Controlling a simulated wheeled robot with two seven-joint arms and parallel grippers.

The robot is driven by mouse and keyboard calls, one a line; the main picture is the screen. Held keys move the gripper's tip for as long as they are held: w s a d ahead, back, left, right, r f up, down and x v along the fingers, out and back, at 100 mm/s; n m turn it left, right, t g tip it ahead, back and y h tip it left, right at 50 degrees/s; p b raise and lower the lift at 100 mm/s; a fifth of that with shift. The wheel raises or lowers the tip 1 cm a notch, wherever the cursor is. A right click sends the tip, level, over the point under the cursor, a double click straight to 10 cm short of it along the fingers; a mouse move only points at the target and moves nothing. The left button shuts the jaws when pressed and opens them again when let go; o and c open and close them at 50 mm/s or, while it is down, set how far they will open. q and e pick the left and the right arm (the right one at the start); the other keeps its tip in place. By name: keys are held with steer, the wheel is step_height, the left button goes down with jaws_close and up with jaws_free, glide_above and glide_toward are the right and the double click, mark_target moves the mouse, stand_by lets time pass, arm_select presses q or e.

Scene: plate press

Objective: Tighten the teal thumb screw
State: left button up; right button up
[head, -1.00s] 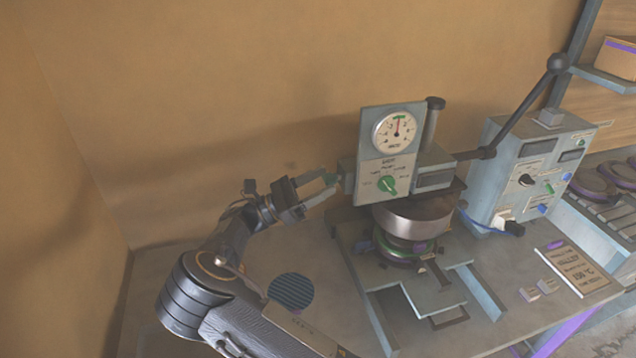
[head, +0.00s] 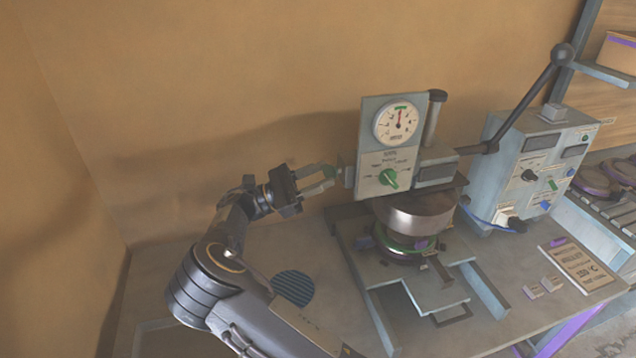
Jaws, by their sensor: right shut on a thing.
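My right gripper (head: 329,177) is at the left side of the press head (head: 378,182). Its two fingers point right and are shut on the teal thumb screw (head: 338,175). The screw is small and mostly hidden by the fingertips, so its threads and seating cannot be made out. My left gripper is not in view.
A round metal platen (head: 418,213) sits under the head. A long lever (head: 525,100) rises to the right above a control box (head: 535,165). A sign (head: 578,265) and small blocks lie at the bench's right front. A striped round pad (head: 293,288) lies near my forearm.

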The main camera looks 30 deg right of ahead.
steer(key=m+g+y+b, duration=0.1)
steer(key=m, duration=0.1)
steer(key=m+g+b, duration=0.1)
steer(key=m, duration=0.2)
steer(key=shift+w+d+f+y, duration=0.1)
steer(key=shift+w+y, duration=0.05)
steer(key=shift+y, duration=0.25)
steer(key=shift+s+r+m+t+y+b, duration=0.2)
steer(key=shift+m+t+y+b, duration=0.9)
steer(key=shift+m+b, duration=2.4)
steer(key=shift+w+r+m+t+y+b, duration=0.1)
steer(key=shift+r+m+t+y+b, duration=0.75)
steer(key=shift+m, duration=4.5)
steer(key=shift+s+f+m+t+y+b, duration=0.15)
steer(key=shift+m+t+y+b, duration=1.1)
steer(key=shift+m+b, duration=2.55)
steer(key=shift+m+p, duration=0.65)
